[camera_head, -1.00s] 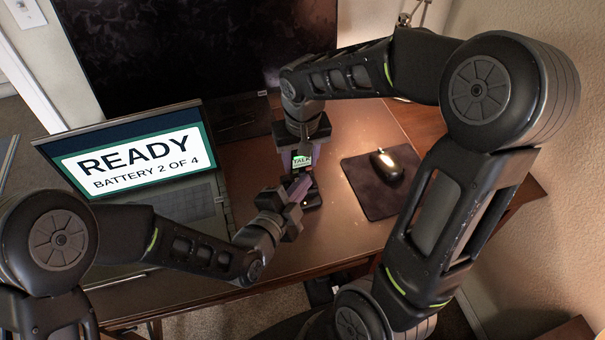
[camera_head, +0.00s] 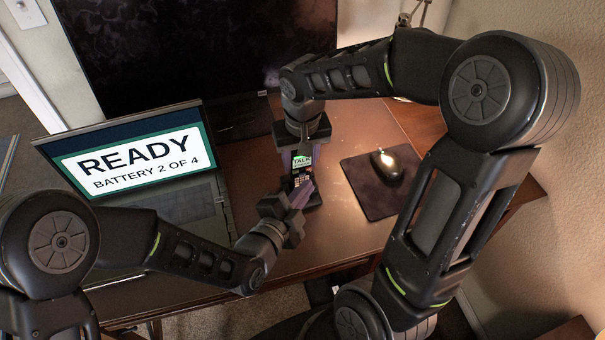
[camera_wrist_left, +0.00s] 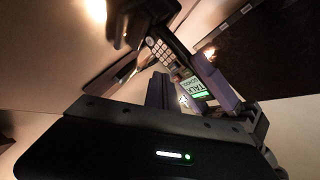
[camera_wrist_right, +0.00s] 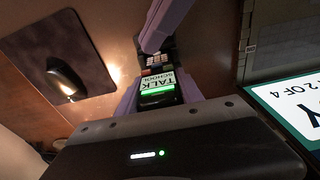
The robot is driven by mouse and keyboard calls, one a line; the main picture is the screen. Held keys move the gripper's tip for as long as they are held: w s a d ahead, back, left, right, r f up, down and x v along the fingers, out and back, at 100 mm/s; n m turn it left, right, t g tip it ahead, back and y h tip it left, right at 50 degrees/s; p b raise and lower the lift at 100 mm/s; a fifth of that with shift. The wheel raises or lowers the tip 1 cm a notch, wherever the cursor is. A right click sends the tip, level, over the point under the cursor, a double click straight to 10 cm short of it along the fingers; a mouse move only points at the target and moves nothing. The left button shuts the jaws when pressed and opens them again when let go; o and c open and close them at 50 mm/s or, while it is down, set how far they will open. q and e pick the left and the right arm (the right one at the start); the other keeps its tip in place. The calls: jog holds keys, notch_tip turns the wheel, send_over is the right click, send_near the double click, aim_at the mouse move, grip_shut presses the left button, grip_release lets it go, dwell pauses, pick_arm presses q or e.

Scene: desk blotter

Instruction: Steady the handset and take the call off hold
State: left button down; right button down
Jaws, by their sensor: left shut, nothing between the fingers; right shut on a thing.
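The handset (camera_head: 303,170) is black with a lit screen reading TALK and a keypad below it. My right gripper (camera_head: 302,150) is shut around the handset's upper part; the purple fingers flank the screen in the right wrist view (camera_wrist_right: 160,92). My left gripper (camera_head: 302,192) is shut and empty, its purple fingertips close to the lower part of the keypad. I cannot tell whether they touch it. The left wrist view shows the keypad (camera_wrist_left: 160,48) and the green-edged TALK screen.
An open laptop (camera_head: 140,160) on the left shows READY, BATTERY 2 OF 4. A mouse (camera_head: 387,163) lies on a dark pad (camera_head: 365,196) right of the handset. A large dark monitor (camera_head: 190,60) stands behind.

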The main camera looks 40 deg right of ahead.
pick_arm(q)
jog(key=shift+s, duration=0.1)
jog(key=shift+s+a, duration=0.25)
jog(key=shift+s, duration=0.5)
jog(key=shift+s+a, duration=0.3)
jog(key=shift+s, duration=0.5)
jog(key=shift+s+a, duration=0.25)
jog(key=shift+s, duration=0.5)
pick_arm(e)
jog(key=c, duration=0.7)
grip_release()
notch_tip(320, 180, up, 12)
send_over(302, 173)
